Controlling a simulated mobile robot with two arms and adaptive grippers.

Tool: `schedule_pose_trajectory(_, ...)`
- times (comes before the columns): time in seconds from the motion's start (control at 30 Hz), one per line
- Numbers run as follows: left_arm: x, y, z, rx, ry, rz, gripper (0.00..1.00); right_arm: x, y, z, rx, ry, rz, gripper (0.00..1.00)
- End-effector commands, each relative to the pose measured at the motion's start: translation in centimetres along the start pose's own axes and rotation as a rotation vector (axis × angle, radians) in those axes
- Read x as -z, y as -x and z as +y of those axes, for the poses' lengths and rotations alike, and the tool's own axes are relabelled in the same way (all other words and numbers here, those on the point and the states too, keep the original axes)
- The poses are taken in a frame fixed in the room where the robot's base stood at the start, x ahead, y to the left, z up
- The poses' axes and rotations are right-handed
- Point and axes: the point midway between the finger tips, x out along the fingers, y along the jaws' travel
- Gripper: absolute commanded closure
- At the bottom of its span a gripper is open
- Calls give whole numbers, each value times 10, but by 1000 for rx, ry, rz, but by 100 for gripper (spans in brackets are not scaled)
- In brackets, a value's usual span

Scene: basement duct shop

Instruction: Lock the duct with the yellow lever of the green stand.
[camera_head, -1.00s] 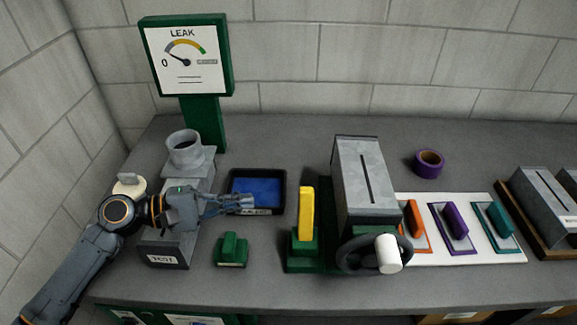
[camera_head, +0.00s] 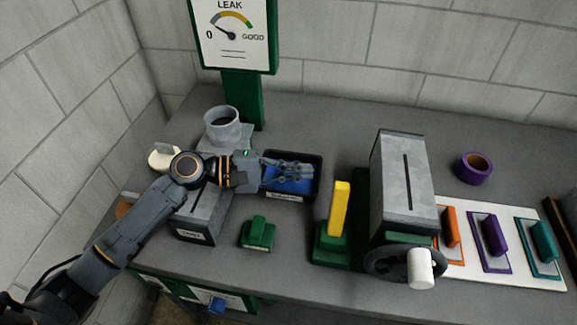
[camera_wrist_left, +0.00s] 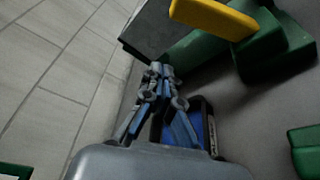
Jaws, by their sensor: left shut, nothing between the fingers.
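The green stand (camera_head: 328,246) stands on the bench with its yellow lever (camera_head: 340,208) pointing up. The lever also shows at the top of the left wrist view (camera_wrist_left: 215,18). A grey metal duct (camera_head: 404,180) with a dark slot stands just right of the lever, with a black handwheel (camera_head: 385,262) and white knob (camera_head: 420,268) at its front. My left gripper (camera_head: 308,172) is shut and empty, above the blue-lined black tray, left of the lever and apart from it. My right gripper is not in view.
The black tray (camera_head: 318,170) lies under my left gripper. A small green block (camera_head: 258,233) sits left of the stand. A grey test unit (camera_head: 195,232) is by my left arm. A purple tape roll (camera_head: 473,168) and a white board (camera_head: 460,271) with coloured handles lie at right.

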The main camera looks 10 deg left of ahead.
Motion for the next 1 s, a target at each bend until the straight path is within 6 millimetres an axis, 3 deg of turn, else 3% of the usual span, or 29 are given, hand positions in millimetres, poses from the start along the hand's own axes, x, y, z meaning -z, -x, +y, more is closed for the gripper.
schedule_pose_trajectory(0.1,-2,-28,5,-2,0,-3,100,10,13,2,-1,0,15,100)
schedule_pose_trajectory(0.27,-4,-56,4,0,-1,-1,100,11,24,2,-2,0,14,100)
schedule_pose_trajectory(0.4,-26,-45,3,2,-1,2,100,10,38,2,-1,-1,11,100)
schedule_pose_trajectory(0.53,-35,-42,2,1,-2,2,100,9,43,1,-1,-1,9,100)
schedule_pose_trajectory(1.0,-38,-41,0,-1,-4,2,100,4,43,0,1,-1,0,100)
